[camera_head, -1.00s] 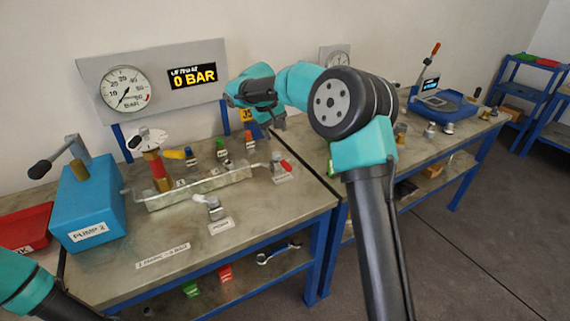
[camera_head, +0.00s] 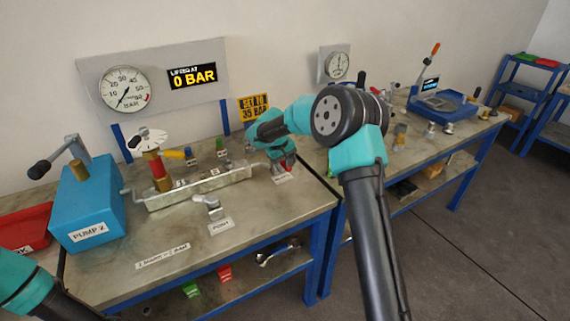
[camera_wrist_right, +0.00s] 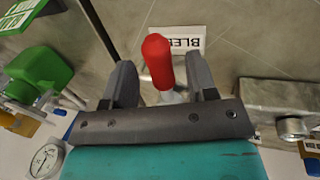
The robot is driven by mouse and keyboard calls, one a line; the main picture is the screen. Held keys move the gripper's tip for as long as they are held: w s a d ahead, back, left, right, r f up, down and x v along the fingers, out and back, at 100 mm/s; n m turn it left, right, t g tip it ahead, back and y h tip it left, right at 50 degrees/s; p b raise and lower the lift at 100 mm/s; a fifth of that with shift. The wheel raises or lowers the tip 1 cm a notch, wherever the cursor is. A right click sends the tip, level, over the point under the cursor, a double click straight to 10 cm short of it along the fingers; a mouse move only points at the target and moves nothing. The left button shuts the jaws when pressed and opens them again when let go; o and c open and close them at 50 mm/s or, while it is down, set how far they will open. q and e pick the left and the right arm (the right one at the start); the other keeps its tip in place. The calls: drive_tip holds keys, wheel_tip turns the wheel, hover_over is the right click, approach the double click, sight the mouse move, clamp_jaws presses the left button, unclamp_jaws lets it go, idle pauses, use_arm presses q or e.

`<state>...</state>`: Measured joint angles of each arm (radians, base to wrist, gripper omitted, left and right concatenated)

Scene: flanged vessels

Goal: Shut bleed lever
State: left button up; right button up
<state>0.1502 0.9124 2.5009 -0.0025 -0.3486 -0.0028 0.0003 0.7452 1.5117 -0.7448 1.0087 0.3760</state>
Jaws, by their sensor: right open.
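The bleed lever has a red grip (camera_wrist_right: 157,62) and points up between the two fingers of my right gripper (camera_wrist_right: 162,78) in the right wrist view. The fingers are open, with a gap on each side of the grip. The white BLEED label (camera_wrist_right: 178,41) lies on the bench just beyond it. In the head view my right gripper (camera_head: 283,163) is down over the bleed fitting at the bench's right end and mostly hides it. My left gripper is out of view; only part of my left arm shows at the lower left.
A steel manifold (camera_head: 200,188) runs along the bench left of the lever. A green-capped fitting (camera_wrist_right: 40,72) is near the gripper. The panel reads 0 BAR.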

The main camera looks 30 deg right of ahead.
drive_tip(key=shift+f, duration=0.25)
clamp_jaws()
idle(0.4)
